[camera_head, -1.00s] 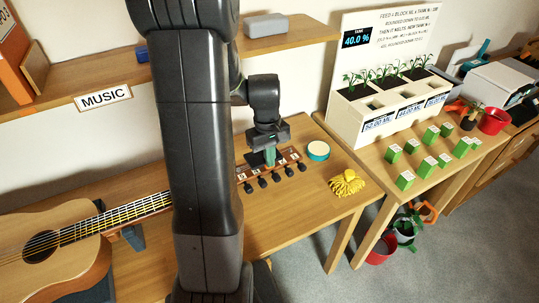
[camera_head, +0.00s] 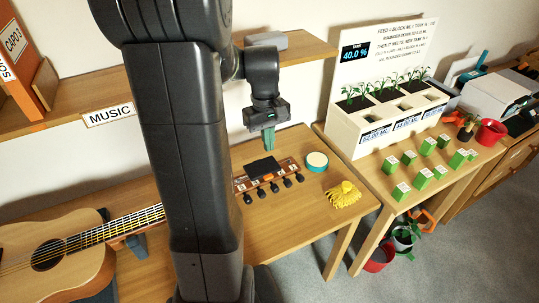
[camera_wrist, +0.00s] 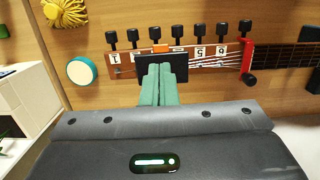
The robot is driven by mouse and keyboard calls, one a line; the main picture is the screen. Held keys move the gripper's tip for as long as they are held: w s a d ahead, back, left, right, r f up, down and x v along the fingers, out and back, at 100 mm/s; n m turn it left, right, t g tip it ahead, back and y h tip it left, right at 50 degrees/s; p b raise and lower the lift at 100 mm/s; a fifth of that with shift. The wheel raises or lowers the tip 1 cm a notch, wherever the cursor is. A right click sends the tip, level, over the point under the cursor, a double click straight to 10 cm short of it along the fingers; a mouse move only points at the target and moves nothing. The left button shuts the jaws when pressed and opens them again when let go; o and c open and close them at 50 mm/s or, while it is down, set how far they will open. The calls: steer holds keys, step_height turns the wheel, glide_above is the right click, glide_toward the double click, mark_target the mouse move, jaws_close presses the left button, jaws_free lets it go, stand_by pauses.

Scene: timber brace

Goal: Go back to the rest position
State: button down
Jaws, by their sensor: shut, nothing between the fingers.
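My gripper (camera_head: 267,138) hangs above the guitar headstock, pointing down, in the head view. Its green fingers (camera_wrist: 159,84) are together in the wrist view, with nothing between them. The headstock (camera_head: 284,176) lies on the wooden table, with tuning pegs along its edge and numbered labels. A black rectangular thing (camera_head: 263,167) sits on the headstock; the fingers hide part of it in the wrist view. The guitar body (camera_head: 60,255) is at the left, and my arm hides part of the neck.
A teal-rimmed round thing (camera_head: 316,162) and a yellow mop-like bundle (camera_head: 344,194) lie right of the headstock. A shelf (camera_head: 305,49) runs behind my gripper. A planter box (camera_head: 345,135) and several green blocks (camera_head: 421,178) stand on the right table.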

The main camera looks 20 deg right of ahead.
steer(key=shift+r, duration=1.7)
steer(key=b, duration=0.2)
glide_toward(269, 178)
steer(key=f, duration=0.5)
steer(key=shift+s+d+f, duration=0.2)
steer(key=shift+s, duration=0.05)
steer(key=shift+f+b, duration=0.65)
steer(key=shift+f, duration=0.1)
